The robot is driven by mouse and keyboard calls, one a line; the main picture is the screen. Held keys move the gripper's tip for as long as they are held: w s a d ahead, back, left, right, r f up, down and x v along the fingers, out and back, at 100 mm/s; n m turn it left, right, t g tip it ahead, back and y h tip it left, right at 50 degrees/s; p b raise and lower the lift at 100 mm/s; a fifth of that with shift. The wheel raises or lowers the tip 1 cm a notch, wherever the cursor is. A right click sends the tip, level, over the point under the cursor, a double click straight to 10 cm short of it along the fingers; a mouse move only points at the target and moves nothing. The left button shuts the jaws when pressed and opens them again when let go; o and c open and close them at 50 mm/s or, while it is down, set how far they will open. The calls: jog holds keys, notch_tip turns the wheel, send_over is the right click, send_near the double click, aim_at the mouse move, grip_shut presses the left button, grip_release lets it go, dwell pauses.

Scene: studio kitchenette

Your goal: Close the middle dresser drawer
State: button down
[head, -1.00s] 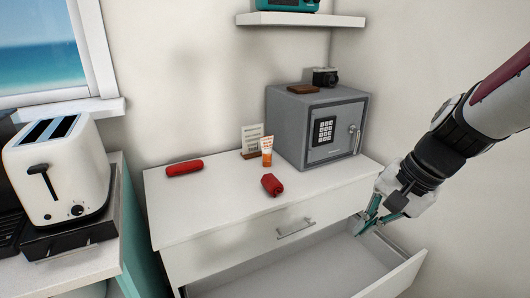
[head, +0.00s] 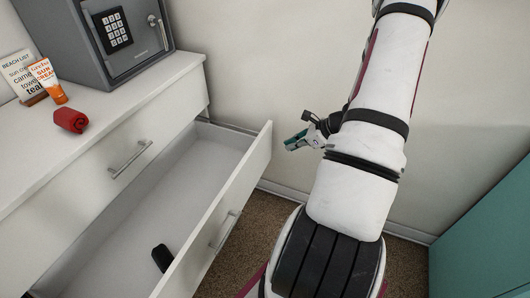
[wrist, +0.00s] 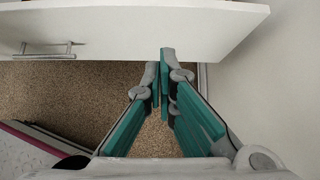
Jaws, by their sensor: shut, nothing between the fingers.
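The white dresser (head: 95,160) stands at the left in the head view. Its drawer below the top one, the middle drawer (head: 240,180), is pulled well out and its inside shows. A black object (head: 162,257) lies in it. The drawer's bar handle (head: 226,229) is on its front; the front and handle also show in the wrist view (wrist: 45,50). My gripper (head: 290,143) is shut and empty, just beyond the right end of the drawer front in the head view. In the wrist view its teal fingertips (wrist: 162,65) are close to the drawer front's lower edge; I cannot tell whether they touch.
The top drawer (head: 120,165) is shut. A grey safe (head: 110,40), an orange tube (head: 48,82), a sign (head: 20,75) and a red rolled item (head: 71,120) are on the dresser top. A wall is at the right of my gripper. Carpet lies open before the dresser.

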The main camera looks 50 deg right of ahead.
jog(key=b, duration=0.3)
send_near(254, 155)
jog(key=shift+d+x, duration=0.2)
jog(key=shift+x, duration=2.3)
jog(key=shift+a+f, duration=0.1)
jog(key=w+a+b, duration=0.1)
jog(key=w+a, duration=0.3)
jog(key=w, duration=0.9)
jog(key=w+a+b, duration=0.1)
jog(key=w+a, duration=0.3)
jog(key=w, duration=0.9)
jog(key=shift+a, duration=0.2)
jog(key=shift+s, duration=0.1)
